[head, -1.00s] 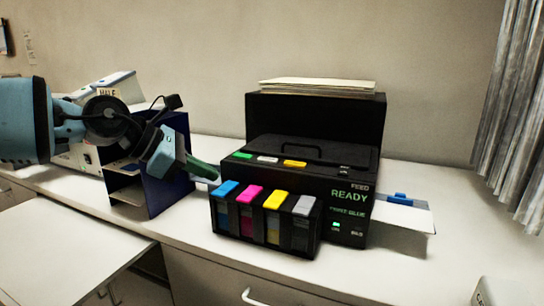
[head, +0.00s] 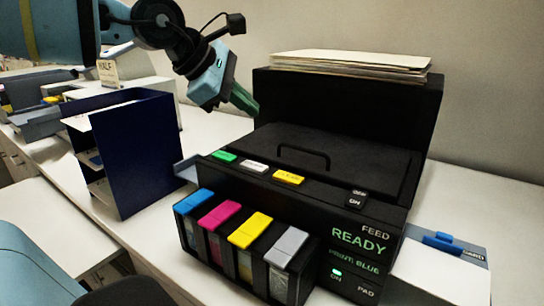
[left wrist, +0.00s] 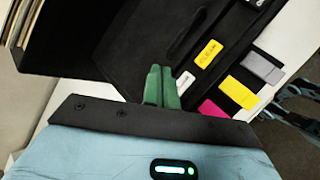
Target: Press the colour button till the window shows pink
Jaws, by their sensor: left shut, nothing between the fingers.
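The black printer (head: 300,215) stands on the white counter. Its small window (head: 354,261) reads PRINT: BLUE in green letters, below READY. Along its top front edge are a green button (head: 224,156), a white button (head: 255,166) and a yellow button (head: 289,177); their labels are too small to read surely. The white button (left wrist: 185,82) and yellow button (left wrist: 208,53) also show in the left wrist view. My left gripper (head: 247,102), with green fingers, is shut and empty, above the printer's back left and apart from the buttons.
Blue, magenta, yellow and grey cartridges (head: 245,232) fill the printer's front. A dark blue shelf box (head: 140,150) stands to its left. Papers (head: 350,63) lie on its raised back.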

